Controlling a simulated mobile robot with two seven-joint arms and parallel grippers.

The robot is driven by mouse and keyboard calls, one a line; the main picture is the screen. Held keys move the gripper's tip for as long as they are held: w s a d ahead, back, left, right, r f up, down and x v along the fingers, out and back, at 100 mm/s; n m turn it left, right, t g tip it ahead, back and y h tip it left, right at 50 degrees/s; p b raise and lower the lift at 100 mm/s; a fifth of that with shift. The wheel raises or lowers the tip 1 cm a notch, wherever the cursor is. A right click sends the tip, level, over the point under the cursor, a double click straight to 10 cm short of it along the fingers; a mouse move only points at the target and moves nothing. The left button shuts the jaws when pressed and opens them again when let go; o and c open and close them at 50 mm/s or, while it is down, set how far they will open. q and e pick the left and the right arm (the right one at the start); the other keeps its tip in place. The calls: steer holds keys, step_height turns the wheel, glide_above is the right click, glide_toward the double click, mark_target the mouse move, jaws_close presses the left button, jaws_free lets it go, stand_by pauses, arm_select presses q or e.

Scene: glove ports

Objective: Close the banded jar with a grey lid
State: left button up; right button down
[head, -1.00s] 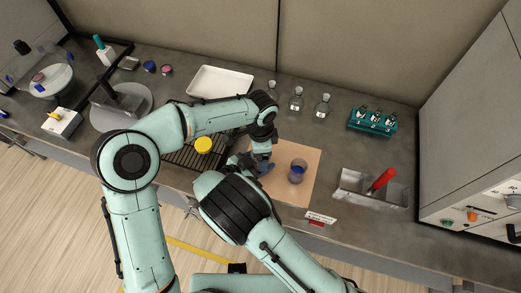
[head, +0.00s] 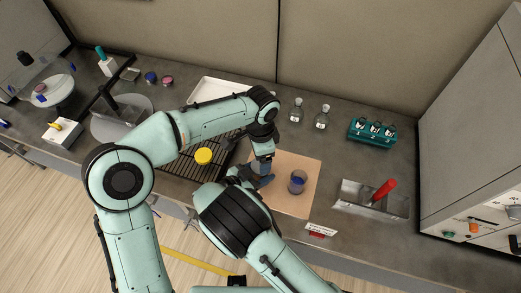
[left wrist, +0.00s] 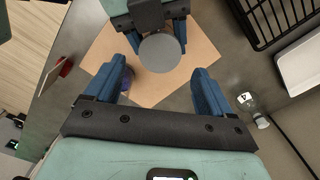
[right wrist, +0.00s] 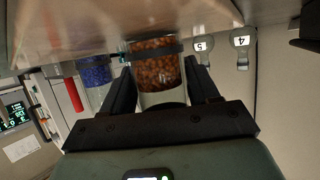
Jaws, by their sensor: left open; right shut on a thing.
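The banded jar (right wrist: 156,65), clear with brown contents and a dark band, is between the fingers of my right gripper (right wrist: 165,90), which is shut on it. In the left wrist view a grey lid (left wrist: 160,52) shows as a round disc over the jar's top, between the right fingers; whether it sits fully down cannot be told. My left gripper (left wrist: 160,85) is open and empty, above and beside the lid, apart from it. In the head view both grippers meet at the left part of the tan mat (head: 290,205), and the arms hide most of the jar.
A jar with blue contents (head: 298,182) stands on the mat close by. A yellow lid (head: 203,156) lies on the dark rack (head: 190,150). A white tray (head: 215,90), flasks (head: 322,118), a teal rack (head: 372,132) and a metal bin with a red handle (head: 365,198) stand around.

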arm_select(q)
steer(key=n, duration=0.2)
steer(key=r+n, duration=0.1)
steer(key=n, duration=0.3)
steer(key=shift+r, duration=0.35)
steer(key=n, duration=0.2)
steer(key=r+n, duration=0.1)
steer(key=n, duration=0.2)
steer(key=shift+r, duration=0.2)
steer(key=shift+f, duration=4.05)
steer(key=c, duration=1.1)
steer(key=m, duration=0.6)
steer(key=shift+m, duration=0.4)
steer(key=m, duration=0.6)
